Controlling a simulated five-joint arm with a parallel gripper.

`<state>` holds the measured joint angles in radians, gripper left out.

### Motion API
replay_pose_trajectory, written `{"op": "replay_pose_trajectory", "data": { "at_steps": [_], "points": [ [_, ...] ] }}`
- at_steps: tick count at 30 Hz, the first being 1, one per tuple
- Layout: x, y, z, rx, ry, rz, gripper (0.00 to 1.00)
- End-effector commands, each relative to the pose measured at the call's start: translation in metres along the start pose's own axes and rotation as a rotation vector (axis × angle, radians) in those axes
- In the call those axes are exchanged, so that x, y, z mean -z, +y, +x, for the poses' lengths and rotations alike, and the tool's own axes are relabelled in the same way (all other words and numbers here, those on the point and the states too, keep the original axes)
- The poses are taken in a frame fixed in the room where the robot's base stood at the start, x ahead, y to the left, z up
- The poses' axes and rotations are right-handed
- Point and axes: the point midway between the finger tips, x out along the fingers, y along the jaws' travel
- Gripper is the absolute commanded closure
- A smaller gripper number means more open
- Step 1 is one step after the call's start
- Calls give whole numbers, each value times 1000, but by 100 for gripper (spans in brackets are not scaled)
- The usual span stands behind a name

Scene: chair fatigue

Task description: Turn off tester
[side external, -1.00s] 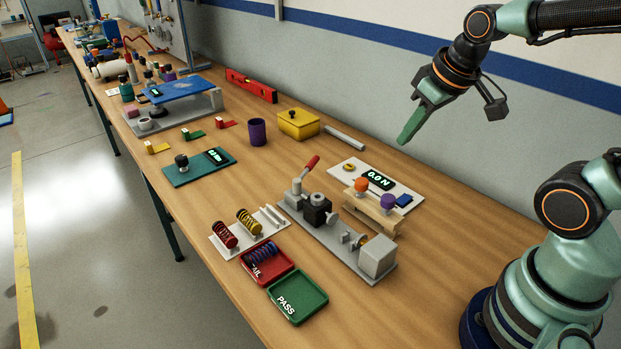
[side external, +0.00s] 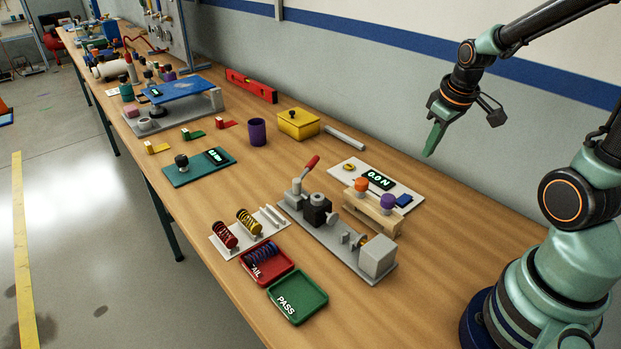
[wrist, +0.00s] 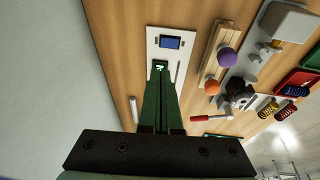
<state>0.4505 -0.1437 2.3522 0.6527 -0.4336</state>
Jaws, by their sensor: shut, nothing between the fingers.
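The tester's white panel (side external: 345,171) lies on the bench near the wall, with a lit display (side external: 378,180) reading 0.0 N. A small blue block (side external: 403,201), perhaps a switch, sits at the panel's right end. In the wrist view the blue block (wrist: 170,42) is beyond my fingertips, and my fingers partly cover the display (wrist: 160,66). The lever press with a red handle (side external: 311,162) stands in front of the panel. My gripper (side external: 430,153) is shut and empty, raised above the bench to the right of and behind the panel, touching nothing.
A wooden stand (side external: 368,208) with orange and purple knobs is directly beside the panel. A grey bar (side external: 345,138) lies behind it, near a yellow box (side external: 298,124). Red (side external: 284,272) and green (side external: 310,313) trays are in front. The bench right of the panel is clear.

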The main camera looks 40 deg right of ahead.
Motion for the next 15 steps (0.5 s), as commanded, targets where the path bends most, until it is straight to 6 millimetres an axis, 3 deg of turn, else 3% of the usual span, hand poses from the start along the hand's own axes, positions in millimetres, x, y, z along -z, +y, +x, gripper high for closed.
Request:
{"op": "replay_pose_trajectory", "data": {
  "at_steps": [5,15],
  "points": [
    [0,-1,10,2,-3,0,100],
    [1,-5,56,6,-4,-1,100]
  ]
}}
